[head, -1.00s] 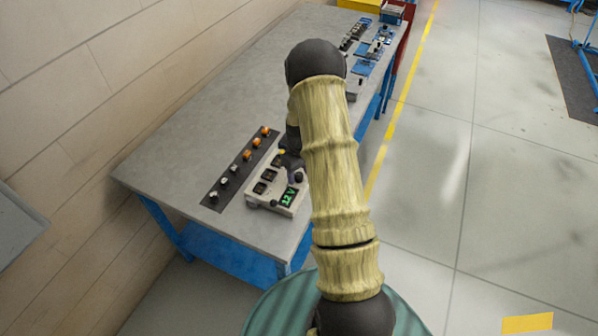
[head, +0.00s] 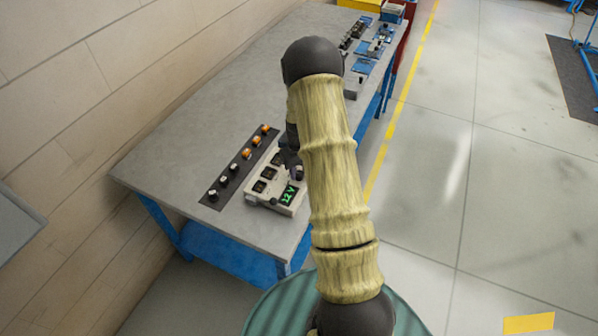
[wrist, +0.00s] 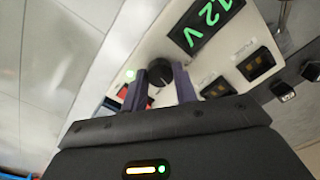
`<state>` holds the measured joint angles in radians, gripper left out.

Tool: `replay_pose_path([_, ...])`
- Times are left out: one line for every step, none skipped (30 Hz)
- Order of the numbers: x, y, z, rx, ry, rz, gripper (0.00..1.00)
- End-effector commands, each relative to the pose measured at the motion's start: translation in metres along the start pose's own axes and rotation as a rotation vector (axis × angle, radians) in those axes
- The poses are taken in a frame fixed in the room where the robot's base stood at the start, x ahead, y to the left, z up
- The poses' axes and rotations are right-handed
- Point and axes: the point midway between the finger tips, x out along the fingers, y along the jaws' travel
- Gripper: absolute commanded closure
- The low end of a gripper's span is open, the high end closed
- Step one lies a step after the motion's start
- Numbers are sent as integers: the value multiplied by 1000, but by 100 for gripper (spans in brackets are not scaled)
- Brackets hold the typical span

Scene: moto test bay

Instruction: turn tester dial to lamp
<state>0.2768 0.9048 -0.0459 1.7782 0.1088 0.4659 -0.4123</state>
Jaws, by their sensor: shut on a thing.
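The tester (head: 258,199) is a pale box at the near end of the bench; it also fills the upper middle of the wrist view (wrist: 172,22). Its display (head: 289,195) reads 12 V in green, also in the wrist view (wrist: 206,22). The dial (wrist: 160,72) is a round black knob beside the display. My gripper (wrist: 160,80) is shut on the dial, one purple finger on each side. In the head view my gripper (head: 293,164) is partly hidden behind my arm. The dial's pointer setting cannot be read.
Dark square switches (wrist: 256,64) sit on the tester near the display. A dark strip with several orange and white knobs (head: 246,154) lies left of the tester. The grey bench top (head: 190,130) is otherwise clear there.

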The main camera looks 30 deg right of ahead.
Motion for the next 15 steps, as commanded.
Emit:
replay_pose_path([1, 0, 0, 37, 2, 1, 94])
replay_pose_path([1, 0, 0, 63, 2, 1, 94])
replay_pose_path([1, 0, 0, 98, 3, 1, 94])
replay_pose_path([1, 0, 0, 125, 3, 1, 94])
replay_pose_path([1, 0, 0, 153, 3, 0, 94])
replay_pose_path([1, 0, 0, 190, 4, 1, 94])
replay_pose_path([1, 0, 0, 217, 4, 1, 94])
replay_pose_path([1, 0, 0, 244, 4, 1, 94])
replay_pose_path([1, 0, 0, 280, 4, 1, 94])
replay_pose_path([0, 0, 0, 307, 5, 1, 94])
replay_pose_path([0, 0, 0, 332, 5, 1, 94])
replay_pose_path([0, 0, 0, 365, 6, 0, 94])
replay_pose_path([0, 0, 0, 390, 6, 0, 94])
replay_pose_path([0, 0, 0, 413, 6, 0, 94])
replay_pose_path([0, 0, 0, 442, 7, 1, 94])
